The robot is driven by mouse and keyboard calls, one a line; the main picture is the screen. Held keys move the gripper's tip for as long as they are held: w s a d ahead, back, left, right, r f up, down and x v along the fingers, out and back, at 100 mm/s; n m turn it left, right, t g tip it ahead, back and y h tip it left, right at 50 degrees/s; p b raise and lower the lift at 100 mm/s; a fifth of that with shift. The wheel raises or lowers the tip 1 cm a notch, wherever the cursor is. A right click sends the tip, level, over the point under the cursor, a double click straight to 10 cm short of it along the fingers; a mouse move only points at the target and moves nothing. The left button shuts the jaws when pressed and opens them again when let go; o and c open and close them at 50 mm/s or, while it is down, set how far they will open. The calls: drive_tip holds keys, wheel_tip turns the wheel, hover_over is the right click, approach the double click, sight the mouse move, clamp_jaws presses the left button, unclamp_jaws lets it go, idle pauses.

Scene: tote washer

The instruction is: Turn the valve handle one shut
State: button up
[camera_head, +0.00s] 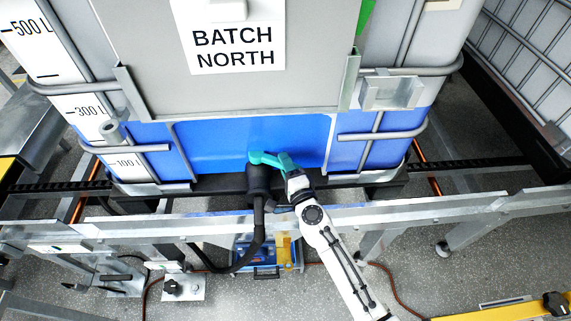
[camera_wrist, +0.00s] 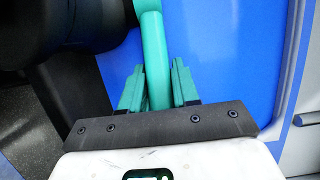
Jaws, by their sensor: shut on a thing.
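The teal valve handle (camera_head: 259,157) sits on top of a black valve (camera_head: 258,180) at the foot of the blue-filled tank. It points to the right in the head view, towards my gripper (camera_head: 283,163). In the wrist view the handle (camera_wrist: 151,45) runs down between the two teal fingers of my gripper (camera_wrist: 158,85), which are shut on it. The handle's end is hidden by the gripper's dark plate. The black valve body (camera_wrist: 60,35) fills the upper left of the wrist view.
The tank (camera_head: 245,140) stands in a tubular cage and has a "BATCH NORTH" sign (camera_head: 234,45). A grey rail (camera_head: 130,228) crosses in front of it, below my arm. A black hose (camera_head: 258,225) hangs from the valve. A blue crate (camera_head: 262,270) is on the floor.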

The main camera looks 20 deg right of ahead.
clamp_jaws()
drive_tip(key=shift+f, duration=0.1)
drive_tip(key=y+b, duration=0.1)
drive_tip(key=w+d+n+b, duration=0.1)
drive_tip(key=shift+f+y+b, duration=0.15)
drive_tip(key=shift+y+b, duration=0.25)
drive_tip(key=w+n+y+b, duration=0.1)
drive_tip(key=y+b, duration=0.1)
drive_tip(key=b, duration=0.1)
drive_tip(key=n+g+y+b, duration=0.1)
drive_tip(key=n+y+b, duration=0.1)
drive_tip(key=b, duration=0.1)
drive_tip(key=w+d+n+g+y+b, duration=0.1)
drive_tip(key=y+b, duration=0.1)
drive_tip(key=b, duration=0.1)
drive_tip(key=shift+w+d+r+n+y, duration=0.1)
drive_tip(key=shift+w+r+n+y, duration=0.15)
drive_tip(key=shift+w+n+y, duration=0.1)
